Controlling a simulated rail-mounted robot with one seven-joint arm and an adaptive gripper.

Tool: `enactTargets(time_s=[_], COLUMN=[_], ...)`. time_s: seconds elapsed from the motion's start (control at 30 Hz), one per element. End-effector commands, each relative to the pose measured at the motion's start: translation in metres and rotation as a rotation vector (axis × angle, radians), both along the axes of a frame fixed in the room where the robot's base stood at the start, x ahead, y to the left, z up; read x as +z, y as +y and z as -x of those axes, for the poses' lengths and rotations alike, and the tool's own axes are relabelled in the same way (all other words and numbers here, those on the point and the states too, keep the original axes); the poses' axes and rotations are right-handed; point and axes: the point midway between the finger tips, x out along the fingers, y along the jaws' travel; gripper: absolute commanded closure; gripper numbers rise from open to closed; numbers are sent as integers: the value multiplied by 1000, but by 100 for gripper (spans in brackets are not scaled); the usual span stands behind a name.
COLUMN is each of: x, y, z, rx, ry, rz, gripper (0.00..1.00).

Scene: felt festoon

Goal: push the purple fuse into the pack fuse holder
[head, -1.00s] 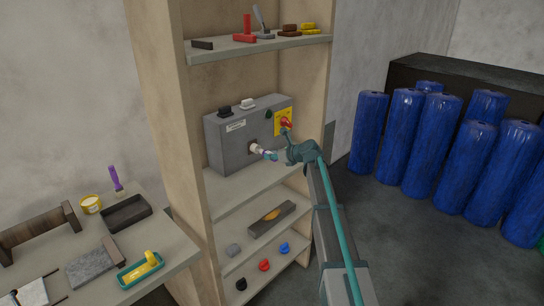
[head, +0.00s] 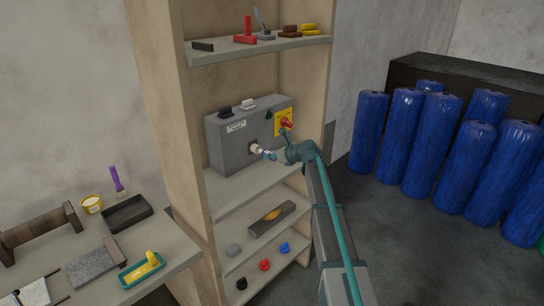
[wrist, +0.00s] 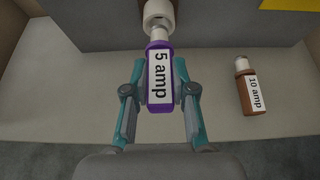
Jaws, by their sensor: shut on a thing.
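The purple fuse (wrist: 160,82) carries a white "5 amp" label and has a pale metal-capped tip. My gripper (wrist: 159,92) is shut on its sides, with a finger on each side. The fuse points straight at the pack fuse holder (wrist: 158,13), a white round socket on the front of the grey box. The fuse tip is at the holder's mouth; I cannot tell how far inside it is. In the head view the holder (head: 256,148) shows on the grey box (head: 228,142), with my gripper (head: 271,155) just right of it, mostly hiding the fuse.
A brown "10 amp" fuse (wrist: 249,86) lies on the shelf right of my gripper. A red switch (head: 286,124) on a yellow plate sits on the box's right. The shelf (wrist: 60,100) left of my gripper is clear.

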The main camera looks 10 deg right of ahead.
Motion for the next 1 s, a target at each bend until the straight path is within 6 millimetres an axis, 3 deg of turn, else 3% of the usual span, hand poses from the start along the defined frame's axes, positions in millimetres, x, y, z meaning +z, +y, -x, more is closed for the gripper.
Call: enactTargets(time_s=[1.0], x=[1], y=[17], z=[-23], rx=[-1], ry=[0], rz=[0], gripper=[100])
